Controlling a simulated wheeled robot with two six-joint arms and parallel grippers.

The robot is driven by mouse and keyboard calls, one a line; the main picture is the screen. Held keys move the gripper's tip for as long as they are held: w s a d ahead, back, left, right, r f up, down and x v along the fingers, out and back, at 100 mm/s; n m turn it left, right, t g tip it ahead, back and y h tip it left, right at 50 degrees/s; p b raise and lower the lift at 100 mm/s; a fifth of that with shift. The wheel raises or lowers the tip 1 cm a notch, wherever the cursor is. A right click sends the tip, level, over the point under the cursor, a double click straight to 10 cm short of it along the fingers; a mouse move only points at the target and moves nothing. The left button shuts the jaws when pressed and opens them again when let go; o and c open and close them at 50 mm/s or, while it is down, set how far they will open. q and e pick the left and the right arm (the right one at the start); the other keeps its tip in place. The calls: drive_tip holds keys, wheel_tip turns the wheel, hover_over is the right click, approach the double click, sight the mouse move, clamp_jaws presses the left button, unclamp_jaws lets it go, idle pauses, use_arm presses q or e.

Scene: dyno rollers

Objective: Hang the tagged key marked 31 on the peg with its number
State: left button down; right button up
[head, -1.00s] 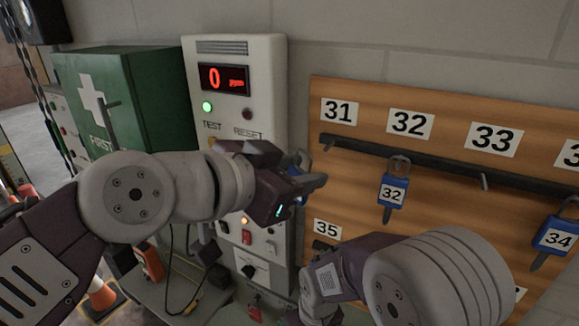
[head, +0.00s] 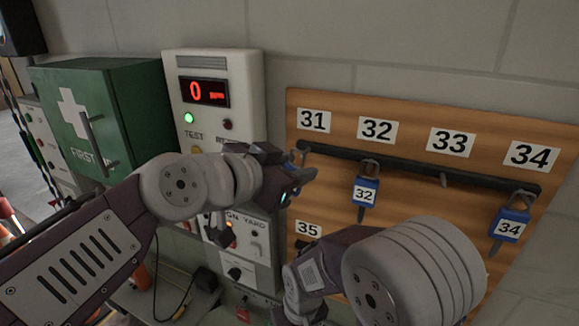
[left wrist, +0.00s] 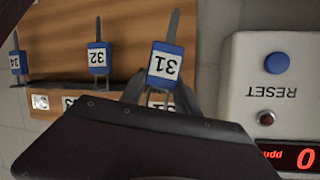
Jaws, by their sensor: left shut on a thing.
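My left gripper (head: 302,174) is shut on the blue-tagged key marked 31. In the head view only a little blue of the tag (head: 287,198) shows at the jaws. In the left wrist view the key tag (left wrist: 165,65) appears upside down between the fingers, its number readable. The gripper is just below the number 31 label (head: 314,120) and close to the peg (head: 303,152) at the left end of the dark rail. I cannot tell whether key and peg touch. My right arm shows at lower right, its jaws out of view.
The wooden board (head: 400,115) carries key 32 (head: 365,190) and key 34 (head: 511,224) on their pegs; the peg at 33 (head: 443,180) is bare. The control panel (head: 215,70) and green first-aid box (head: 100,110) stand left of the board.

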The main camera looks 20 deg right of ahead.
use_arm(q)
drive_tip(key=shift+w+d+p, duration=0.3)
drive_tip(key=shift+w+d, duration=0.4)
drive_tip(key=shift+w+d+f+p, duration=0.1)
drive_tip(key=shift+w+d+p, duration=0.2)
drive_tip(key=shift+w+d, duration=0.1)
drive_tip(key=shift+f+b, duration=0.3)
drive_tip(key=shift+b, duration=0.25)
drive_tip(key=shift+w+d+f, duration=0.15)
drive_tip(key=shift+d+f, duration=0.05)
drive_tip(key=shift+d, duration=0.05)
